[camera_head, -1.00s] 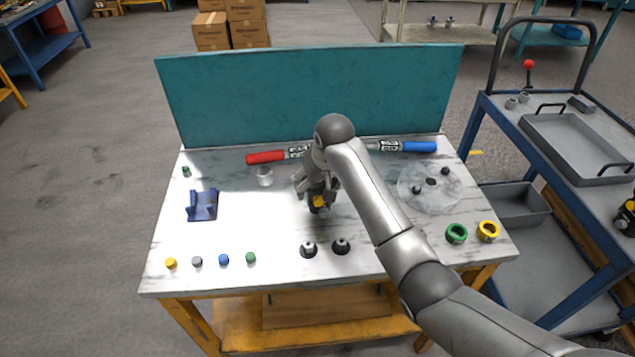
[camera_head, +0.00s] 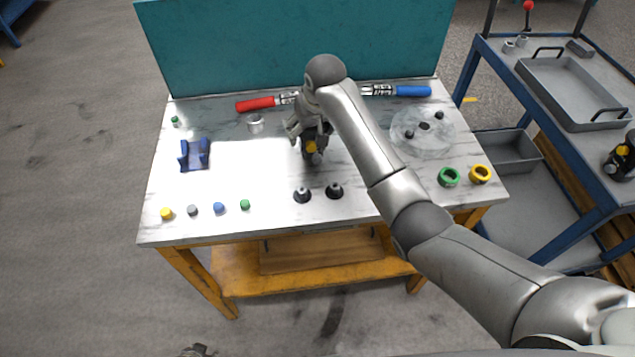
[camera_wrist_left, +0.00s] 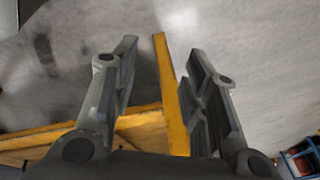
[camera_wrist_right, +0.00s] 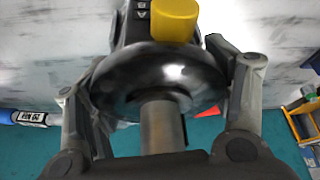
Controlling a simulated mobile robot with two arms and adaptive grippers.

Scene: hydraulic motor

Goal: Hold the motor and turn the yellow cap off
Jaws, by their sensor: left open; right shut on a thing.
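The dark motor (camera_head: 309,156) with its yellow cap (camera_head: 311,146) is at the middle of the white bench. My right gripper (camera_head: 308,135) is shut on the motor, coming from above and behind in the head view. In the right wrist view the motor's black round flange (camera_wrist_right: 158,78) and metal shaft (camera_wrist_right: 162,127) are between the fingers, and the yellow cap (camera_wrist_right: 175,20) sticks out beyond them. Whether the motor touches the bench is unclear. My left gripper (camera_wrist_left: 160,75) is open and empty in the left wrist view, over the floor and a yellow frame, away from the motor.
Two black fittings (camera_head: 318,192) stand in front of the motor. Several small caps (camera_head: 218,208) line the front left, near a blue cradle (camera_head: 194,156). Green (camera_head: 448,177) and yellow (camera_head: 480,174) rings sit at right. A teal panel (camera_head: 290,45) closes the back.

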